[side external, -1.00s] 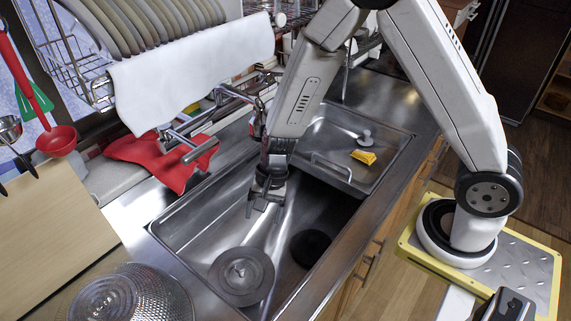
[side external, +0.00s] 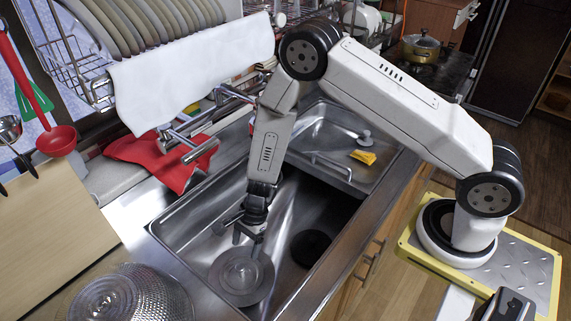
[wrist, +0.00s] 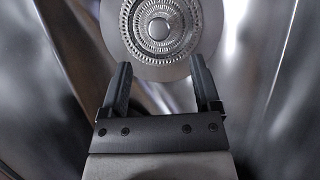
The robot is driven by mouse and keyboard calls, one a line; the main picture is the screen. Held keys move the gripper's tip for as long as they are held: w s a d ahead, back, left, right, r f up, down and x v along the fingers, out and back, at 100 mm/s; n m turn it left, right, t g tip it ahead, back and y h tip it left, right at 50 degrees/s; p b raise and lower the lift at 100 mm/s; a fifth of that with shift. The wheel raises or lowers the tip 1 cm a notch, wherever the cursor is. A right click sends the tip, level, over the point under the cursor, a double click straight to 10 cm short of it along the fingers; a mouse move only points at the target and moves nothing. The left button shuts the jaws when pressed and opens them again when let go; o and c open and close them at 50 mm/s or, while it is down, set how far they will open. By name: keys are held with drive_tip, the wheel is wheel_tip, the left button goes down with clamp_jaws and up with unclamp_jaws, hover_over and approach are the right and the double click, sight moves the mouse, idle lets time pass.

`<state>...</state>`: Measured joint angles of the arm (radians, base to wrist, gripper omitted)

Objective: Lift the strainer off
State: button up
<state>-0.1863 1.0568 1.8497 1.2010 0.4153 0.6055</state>
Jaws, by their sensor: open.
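The strainer (side external: 241,283) is a round grey metal disc with a raised centre, lying in the near part of the large sink basin. In the wrist view the strainer (wrist: 160,45) shows its ringed pattern and central knob at the top, just ahead of the fingertips. My gripper (side external: 247,240) is open and empty, above the strainer's far side. In the wrist view my gripper (wrist: 161,68) has its two fingers apart, pointing toward the knob with nothing between them. I cannot tell whether the fingers touch the strainer.
A dark round drain (side external: 310,248) lies beside the strainer. Basin walls (side external: 190,215) surround my gripper. A faucet (side external: 262,115), red cloth (side external: 165,158) and dish rack with plates (side external: 150,25) stand behind. A metal colander (side external: 130,296) is at the front left. A yellow sponge (side external: 363,157) is in the smaller basin.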

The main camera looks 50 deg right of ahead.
sight(240, 266)
drive_tip(key=shift+x, duration=1.25)
drive_tip(key=shift+a+f, duration=0.15)
drive_tip(key=shift+x, duration=2.45)
drive_tip(key=shift+a, duration=0.15)
clamp_jaws()
